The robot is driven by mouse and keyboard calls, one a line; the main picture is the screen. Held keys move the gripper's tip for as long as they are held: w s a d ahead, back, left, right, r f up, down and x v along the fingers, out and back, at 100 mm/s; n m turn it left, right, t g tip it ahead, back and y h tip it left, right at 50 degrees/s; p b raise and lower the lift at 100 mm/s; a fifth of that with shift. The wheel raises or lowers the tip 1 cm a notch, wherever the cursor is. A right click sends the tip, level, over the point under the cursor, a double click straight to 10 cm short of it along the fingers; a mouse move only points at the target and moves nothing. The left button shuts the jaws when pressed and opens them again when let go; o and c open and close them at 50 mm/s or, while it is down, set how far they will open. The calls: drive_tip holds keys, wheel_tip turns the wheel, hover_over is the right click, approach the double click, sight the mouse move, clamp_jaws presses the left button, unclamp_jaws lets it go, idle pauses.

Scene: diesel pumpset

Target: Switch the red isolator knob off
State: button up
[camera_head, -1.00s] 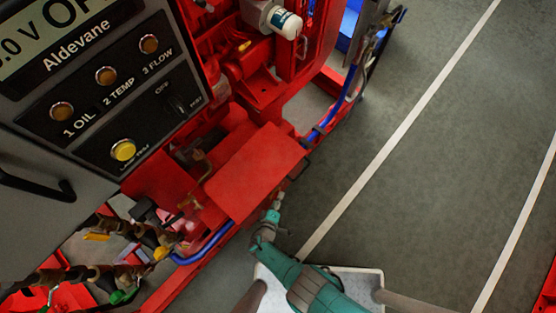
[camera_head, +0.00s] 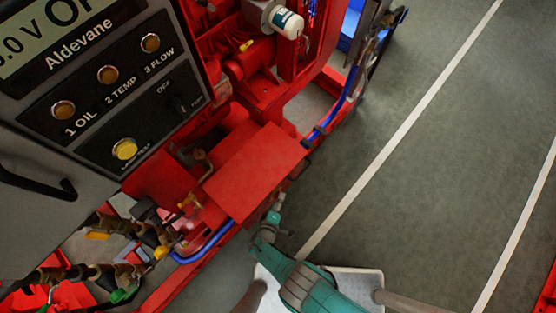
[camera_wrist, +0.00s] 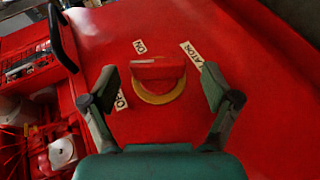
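The red isolator knob (camera_wrist: 158,70) shows in the wrist view, in front of a yellow ring (camera_wrist: 163,97) on a red panel. Its bar lies roughly level in the picture. A white "ON" label (camera_wrist: 140,47) is above and left of it. A second label (camera_wrist: 121,101), partly hidden by the left finger, reads like "OFF". My gripper (camera_wrist: 160,78) is open, with one finger on each side of the knob and gaps showing between. In the head view my gripper (camera_head: 274,212) is beside the red box; the knob cannot be made out there.
The grey control panel (camera_head: 85,175) with lamps and a yellow button (camera_head: 125,149) is at left in the head view. A black handle (camera_wrist: 63,38) is left of the knob in the wrist view. Open floor (camera_head: 430,150) lies to the right.

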drive_tip(key=shift+w+r, duration=0.1)
drive_tip(key=shift+r, duration=0.05)
wheel_tip(320, 180, up, 10)
idle(1.3)
